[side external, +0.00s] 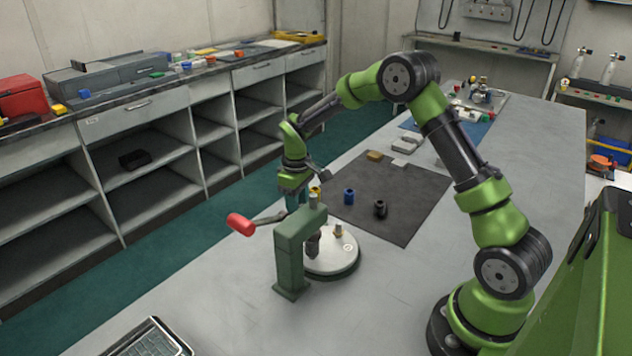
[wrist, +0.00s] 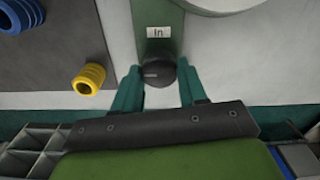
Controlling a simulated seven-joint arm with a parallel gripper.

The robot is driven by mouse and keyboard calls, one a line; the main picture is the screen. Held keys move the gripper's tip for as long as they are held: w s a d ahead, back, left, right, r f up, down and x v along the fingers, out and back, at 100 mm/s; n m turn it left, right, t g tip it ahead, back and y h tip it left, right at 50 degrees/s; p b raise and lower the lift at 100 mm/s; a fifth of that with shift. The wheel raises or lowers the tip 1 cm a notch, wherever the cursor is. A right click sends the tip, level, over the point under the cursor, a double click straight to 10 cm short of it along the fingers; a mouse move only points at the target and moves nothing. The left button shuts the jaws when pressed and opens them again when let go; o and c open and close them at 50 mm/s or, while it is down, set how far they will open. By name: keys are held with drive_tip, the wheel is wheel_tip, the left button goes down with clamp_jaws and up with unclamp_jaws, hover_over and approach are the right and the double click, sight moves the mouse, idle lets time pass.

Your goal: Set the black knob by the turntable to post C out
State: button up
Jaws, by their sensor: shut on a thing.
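The black knob (wrist: 157,74) sits on a green base in the wrist view. A white label (wrist: 158,32) reading "In" lies just above it, and a pale line on the knob points left. The two teal fingers of my gripper (wrist: 159,67) stand on either side of the knob and are shut on it. In the side view my gripper (side external: 295,200) is low behind the green press frame, which hides the knob. The white turntable (side external: 335,262) is under that frame, with a small post (side external: 338,230) on it. Its letters are too small to read.
The green frame (side external: 292,255) and its red-handled lever (side external: 240,224) stand close to my gripper. A dark mat (side external: 410,215) holds a blue fitting (side external: 349,196) and a black fitting (side external: 380,209). A yellow fitting (wrist: 89,79) is left of my fingers. The table's front is mostly clear.

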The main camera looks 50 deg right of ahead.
drive_tip(key=shift+w+r+n, duration=0.1)
drive_tip(key=shift+n, duration=0.2)
idle(0.4)
drive_tip(key=o, duration=1.1)
drive_tip(key=shift+c, duration=0.2)
wheel_tip(320, 180, up, 17)
